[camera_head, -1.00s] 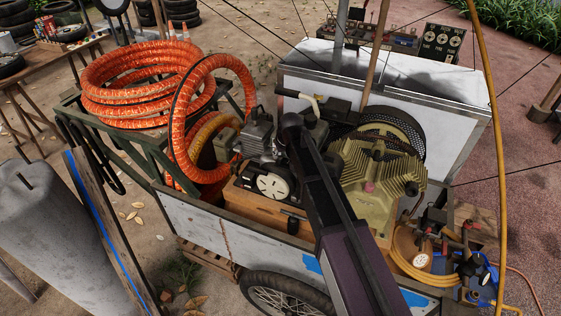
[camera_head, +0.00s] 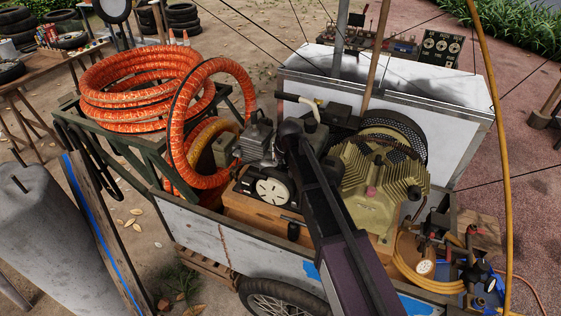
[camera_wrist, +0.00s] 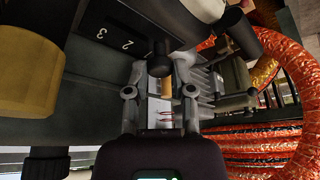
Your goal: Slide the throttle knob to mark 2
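In the wrist view a dark panel (camera_wrist: 112,32) carries the printed marks 3 and 2, with short white ticks. A small black knob (camera_wrist: 160,55) stands to the right of mark 2 and looks like the throttle knob. My gripper (camera_wrist: 160,78) is open, its two grey fingers spread apart. The knob shows in line with the gap, near the fingertips; I cannot tell whether they touch it. In the head view my arm reaches over the engine (camera_head: 268,186), and its dark links hide the gripper and the knob.
A yellowish ribbed compressor (camera_head: 378,185) stands right of my arm. Orange hose coils (camera_head: 140,85) lie to the left. In the wrist view a yellow-brown cylinder (camera_wrist: 25,75) is at far left and a dark rounded part (camera_wrist: 232,28) at upper right, close to the fingers.

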